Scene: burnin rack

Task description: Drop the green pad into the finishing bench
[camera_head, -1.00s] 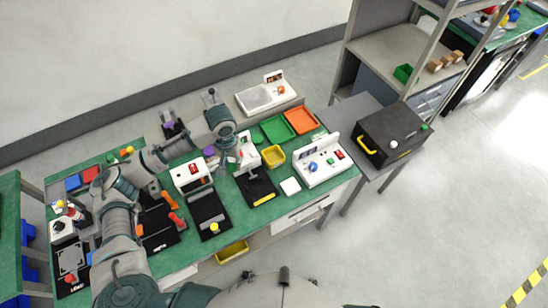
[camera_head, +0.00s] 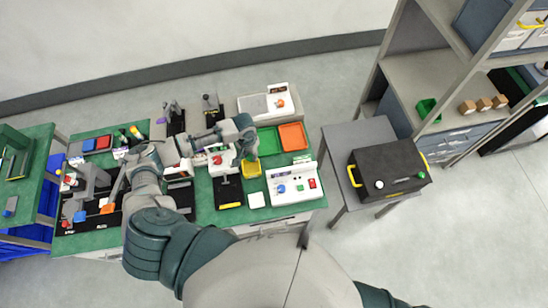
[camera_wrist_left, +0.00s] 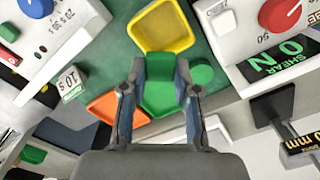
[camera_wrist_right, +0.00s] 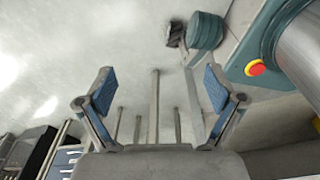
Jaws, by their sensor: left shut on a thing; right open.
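My left gripper (camera_wrist_left: 160,80) is shut on the green pad (camera_wrist_left: 160,66), which shows between its fingertips in the left wrist view. In the head view this gripper (camera_head: 247,152) hangs over the green-topped bench (camera_head: 220,215), beside the yellow tray (camera_head: 251,168) and the green tray (camera_head: 267,140). The pad cannot be made out in the head view. No label tells which bench is the finishing bench. My right gripper (camera_wrist_right: 160,90) is open and empty, over grey floor in the right wrist view.
An orange tray (camera_head: 293,137) lies right of the green one. A white dial unit (camera_head: 291,186) and a white square (camera_head: 256,200) are nearer. A black box with a yellow handle (camera_head: 388,168) stands on a grey table at the right, beside a shelf rack (camera_head: 432,70).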

